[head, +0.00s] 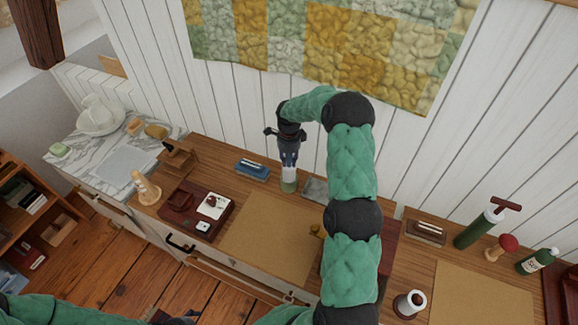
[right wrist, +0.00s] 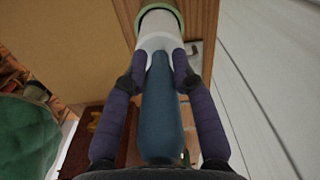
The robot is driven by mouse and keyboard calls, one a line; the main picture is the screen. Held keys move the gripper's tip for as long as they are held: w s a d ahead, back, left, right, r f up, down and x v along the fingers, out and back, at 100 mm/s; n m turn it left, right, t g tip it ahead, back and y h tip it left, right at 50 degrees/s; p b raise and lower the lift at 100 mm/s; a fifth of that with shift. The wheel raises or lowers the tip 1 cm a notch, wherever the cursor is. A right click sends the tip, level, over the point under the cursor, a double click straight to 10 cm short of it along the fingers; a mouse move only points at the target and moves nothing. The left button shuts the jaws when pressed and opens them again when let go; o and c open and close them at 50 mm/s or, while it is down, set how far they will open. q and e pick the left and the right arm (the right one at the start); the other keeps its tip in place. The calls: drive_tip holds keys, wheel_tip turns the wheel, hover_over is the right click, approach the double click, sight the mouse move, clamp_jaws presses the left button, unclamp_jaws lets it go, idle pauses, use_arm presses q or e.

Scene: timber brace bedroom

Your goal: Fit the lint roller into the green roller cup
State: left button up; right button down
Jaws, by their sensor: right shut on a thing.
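My right gripper (head: 289,160) points down over the back of the wooden counter. It is shut on the lint roller, whose blue handle (right wrist: 162,105) lies between the two fingers (right wrist: 160,62) in the right wrist view. The roller's white roll (right wrist: 158,28) faces down, and it also shows in the head view (head: 290,173). The green roller cup (head: 288,186) is directly below, and its green rim (right wrist: 145,11) curves around the roll's far end. How deep the roll sits is hidden. My left gripper (head: 176,319) shows only partly at the bottom edge, its jaws unclear.
A blue tray (head: 252,169) stands left of the cup and a grey tray (head: 314,190) close on its right. A tan mat (head: 268,238) lies in front. A dark red tray (head: 186,225) is farther left.

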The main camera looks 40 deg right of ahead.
sight(289, 165)
wheel_tip(289, 165, down, 3)
drive_tip(key=shift+f, duration=0.2)
drive_tip(key=c, duration=1)
unclamp_jaws()
drive_tip(key=shift+f, duration=0.15)
